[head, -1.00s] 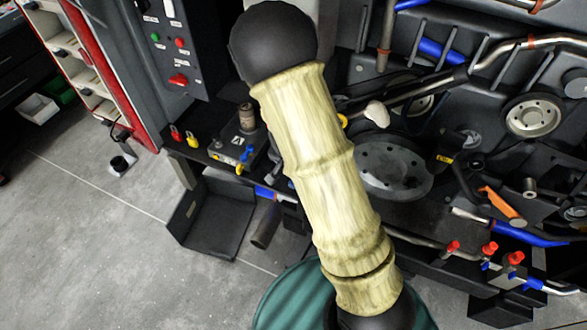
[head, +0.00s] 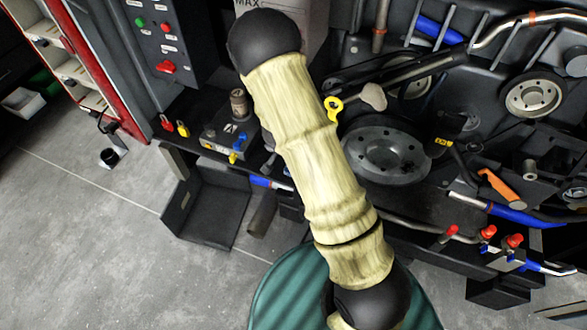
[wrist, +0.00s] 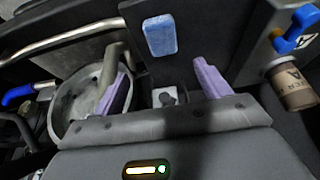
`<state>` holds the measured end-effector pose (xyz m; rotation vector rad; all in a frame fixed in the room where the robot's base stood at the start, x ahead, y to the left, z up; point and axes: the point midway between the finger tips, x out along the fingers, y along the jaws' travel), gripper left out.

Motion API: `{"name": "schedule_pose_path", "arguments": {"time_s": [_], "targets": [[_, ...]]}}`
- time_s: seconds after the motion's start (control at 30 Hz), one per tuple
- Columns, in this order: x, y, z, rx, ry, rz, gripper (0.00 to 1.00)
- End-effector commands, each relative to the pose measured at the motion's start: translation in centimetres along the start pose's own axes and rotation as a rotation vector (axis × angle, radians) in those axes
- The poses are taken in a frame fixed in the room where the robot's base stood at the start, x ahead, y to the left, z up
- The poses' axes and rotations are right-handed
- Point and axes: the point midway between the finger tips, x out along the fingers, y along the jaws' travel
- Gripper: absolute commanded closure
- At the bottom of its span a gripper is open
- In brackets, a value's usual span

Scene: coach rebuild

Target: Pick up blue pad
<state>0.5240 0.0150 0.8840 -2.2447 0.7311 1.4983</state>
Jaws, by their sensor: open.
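The blue pad (wrist: 160,36) shows in the wrist view as a small light-blue block against a dark panel, beyond the fingertips and near the middle of the gap. My gripper (wrist: 161,72) has its two purple fingers spread apart, with nothing held between them. The pad appears apart from both fingers. In the head view my pale arm crosses the middle of the picture. I cannot make out the gripper or the pad there.
A brown cup-like cylinder (wrist: 292,84) and a blue-handled valve (wrist: 293,32) are at the right in the wrist view. A round metal part (wrist: 75,112) lies left. In the head view, pipes and a large dark disc (head: 385,153) crowd the right; grey floor (head: 80,235) is open at left.

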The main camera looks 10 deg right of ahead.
Motion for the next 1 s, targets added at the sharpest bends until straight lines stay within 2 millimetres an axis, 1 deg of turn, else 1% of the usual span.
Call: {"name": "schedule_pose_path", "arguments": {"time_s": [0.03,0.2,0.33,0.43,0.8,0.87,1.0], "targets": [[1.2,0.1,0.1,0.003,-0.004,0.003,0.25],[4.1,0.1,0.1,0.003,-0.003,0.002,0.25],[5.7,0.1,0.0,0.001,-0.002,0.001,0.25],[6.3,0.0,0.1,0.0,-0.001,0.0,0.25],[6.5,-0.1,0.1,0.0,-0.001,0.0,0.25],[6.8,-0.1,0.1,0.0,-0.002,0.0,0.25],[8.2,-0.3,0.4,0.0,-0.003,0.001,0.25]]}}
